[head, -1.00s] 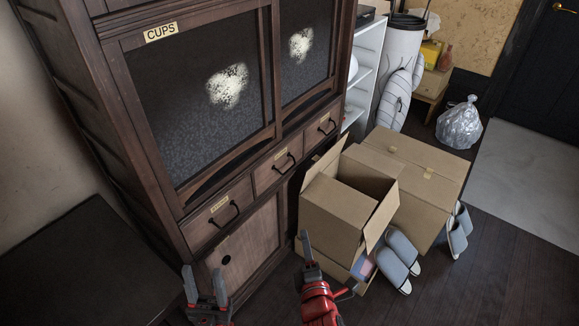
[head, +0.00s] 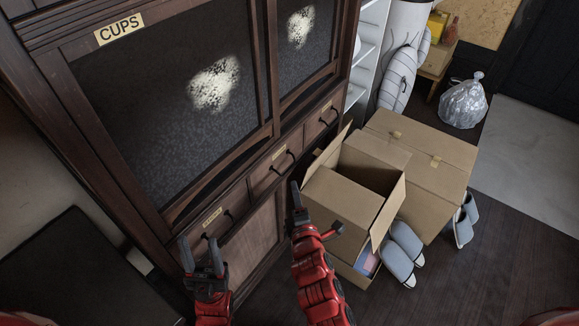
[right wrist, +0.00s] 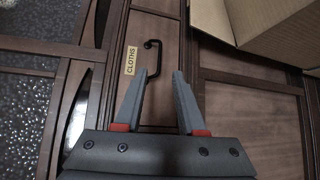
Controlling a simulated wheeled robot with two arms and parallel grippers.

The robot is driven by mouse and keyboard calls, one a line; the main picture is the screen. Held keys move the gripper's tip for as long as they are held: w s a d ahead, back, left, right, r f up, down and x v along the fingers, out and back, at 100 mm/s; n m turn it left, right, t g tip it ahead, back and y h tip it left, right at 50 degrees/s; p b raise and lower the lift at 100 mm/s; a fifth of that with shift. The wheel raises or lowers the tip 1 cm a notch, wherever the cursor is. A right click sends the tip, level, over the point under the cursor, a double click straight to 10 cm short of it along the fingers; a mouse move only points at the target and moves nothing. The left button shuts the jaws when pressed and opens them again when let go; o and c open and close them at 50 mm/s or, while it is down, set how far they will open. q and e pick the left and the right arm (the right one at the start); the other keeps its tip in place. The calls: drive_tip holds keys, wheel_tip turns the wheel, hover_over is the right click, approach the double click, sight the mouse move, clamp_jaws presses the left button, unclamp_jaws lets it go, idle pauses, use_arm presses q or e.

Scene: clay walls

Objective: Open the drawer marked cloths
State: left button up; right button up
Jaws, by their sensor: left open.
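The cloths drawer (right wrist: 166,35) fills the middle of the right wrist view, with its "CLOTHS" label (right wrist: 131,61) and a black bar handle (right wrist: 156,48). It appears to be the middle drawer (head: 270,175) of the cabinet's row in the head view, though that label is too small to read there. My right gripper (right wrist: 163,74) is open, its fingertips at the near end of the handle; I cannot tell whether they touch it. It also shows in the head view (head: 297,203), just below the middle drawer. My left gripper (head: 199,246) is open and empty, below the left drawer (head: 205,208).
An open cardboard box (head: 342,205) stands close to the right of my right gripper, beside the cabinet front. A closed box (head: 430,165) and grey slippers (head: 403,252) are further right. A dark flat surface (head: 70,270) lies at the lower left.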

sight(290, 167)
drive_tip(key=w, duration=0.3)
drive_tip(key=w+a+f, duration=0.1)
drive_tip(key=w, duration=0.3)
drive_tip(key=w+b, duration=0.1)
drive_tip(key=w, duration=0.3)
drive_tip(key=shift+a+f, duration=0.25)
drive_tip(key=shift+a, duration=0.05)
clamp_jaws()
idle(0.9)
